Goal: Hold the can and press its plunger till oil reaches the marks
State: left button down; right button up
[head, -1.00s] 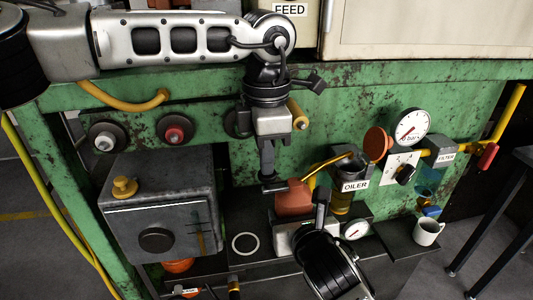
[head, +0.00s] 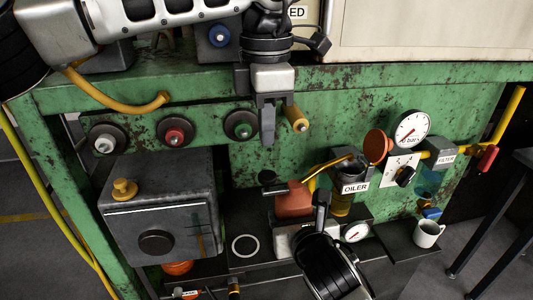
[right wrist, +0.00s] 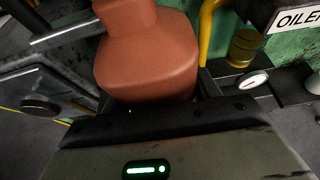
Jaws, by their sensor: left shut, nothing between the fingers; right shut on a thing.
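The orange-red oil can (head: 293,201) stands low in front of the green machine, its yellow spout (head: 325,165) reaching up to the cup of the oiler (head: 355,180). Its black plunger knob (head: 267,177) sticks up at the can's left. My left gripper (head: 268,141) is shut and empty, above the knob and apart from it. My right gripper (head: 321,205) is shut on the can. In the right wrist view, the can body (right wrist: 147,62) fills the upper middle; the fingertips' contact is hidden. Amber oil shows in the oiler's glass (head: 341,204); its level against any marks is too small to tell.
A grey box (head: 160,210) with a yellow cap stands left of the can. A filter (head: 440,160), a pressure gauge (head: 411,130) and a white mug (head: 428,233) are at the right. Several round knobs line the machine front. A white ring (head: 245,246) lies on the shelf.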

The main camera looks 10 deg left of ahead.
pick_arm(q)
notch_tip(320, 180, up, 4)
send_over(268, 174)
jog(key=shift+a, duration=0.1)
dwell(1.4)
dwell(0.6)
notch_tip(268, 174, up, 4)
jog(key=shift+f, duration=0.1)
dwell(0.3)
notch_tip(268, 174, down, 14)
dwell(0.6)
